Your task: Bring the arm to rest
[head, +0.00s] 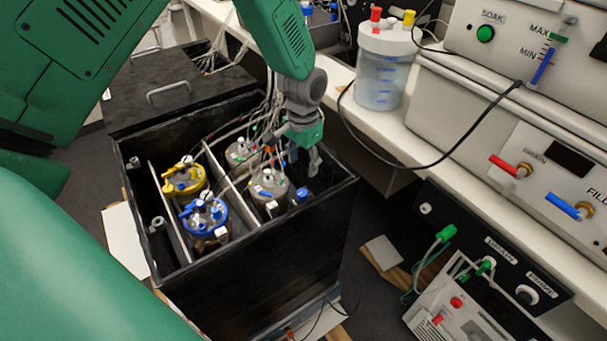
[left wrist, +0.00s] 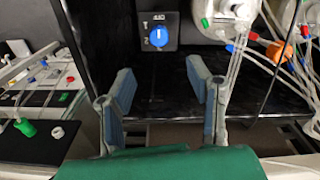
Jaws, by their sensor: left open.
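My left arm comes in from the upper left in the head view. Its gripper (head: 303,158) hangs down over the right inner part of a black open-topped box (head: 290,238), close to the vessels and tubing there. In the left wrist view the gripper's two fingers (left wrist: 163,82) are apart with nothing between them. Beyond them is a blue rotary knob (left wrist: 158,37) on a dark plate marked 1 and 2. Whether a finger touches the tubing cannot be told. My right gripper is not in view.
The box holds several vessels, including a yellow-ringed one (head: 184,178) and a blue-ringed one (head: 204,216). Tubes (head: 262,112) rise close beside the gripper. A clear bottle (head: 383,72) stands on the white ledge at right, near control panels (head: 542,150). A black cable crosses there.

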